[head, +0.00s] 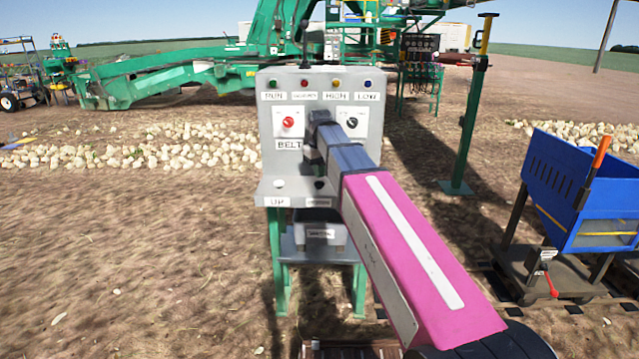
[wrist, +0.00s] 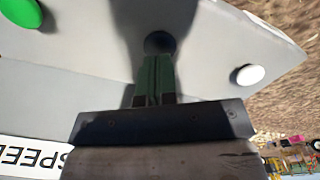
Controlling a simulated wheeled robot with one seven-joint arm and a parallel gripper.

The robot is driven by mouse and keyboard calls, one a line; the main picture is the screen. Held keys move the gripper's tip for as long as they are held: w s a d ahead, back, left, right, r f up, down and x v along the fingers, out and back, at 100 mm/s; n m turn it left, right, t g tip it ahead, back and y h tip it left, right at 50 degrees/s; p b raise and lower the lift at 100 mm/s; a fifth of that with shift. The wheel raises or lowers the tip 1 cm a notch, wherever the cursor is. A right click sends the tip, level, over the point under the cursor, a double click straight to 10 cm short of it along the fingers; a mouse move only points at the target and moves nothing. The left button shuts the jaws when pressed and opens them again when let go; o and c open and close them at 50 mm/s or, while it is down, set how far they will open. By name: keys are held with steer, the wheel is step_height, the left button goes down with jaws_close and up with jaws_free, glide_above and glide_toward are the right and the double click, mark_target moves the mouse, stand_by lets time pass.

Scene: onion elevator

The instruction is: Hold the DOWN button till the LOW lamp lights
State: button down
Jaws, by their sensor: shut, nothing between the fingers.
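The grey control panel (head: 319,140) stands in front of me with a row of lamps on top. The LOW lamp (head: 368,84) is dark blue and looks unlit. In the wrist view the closed fingertips (wrist: 158,60) are at a dark round button (wrist: 159,42), apparently DOWN. I cannot tell whether it is pressed in. The white button (wrist: 250,75) lies to the right.
A red BELT knob (head: 288,122) and a black knob (head: 351,123) sit on the upright face. A green button (wrist: 20,12) is at the wrist view's left edge. A blue hopper cart (head: 575,190) stands right; a green post (head: 468,130) is behind it.

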mark_target(319, 182)
steer(key=shift+f, duration=1.25)
stand_by(1.2)
stand_by(1.4)
step_height(319, 182, up, 7)
steer(key=shift+r, duration=0.1)
stand_by(0.4)
steer(key=shift+s, duration=0.1)
stand_by(0.6)
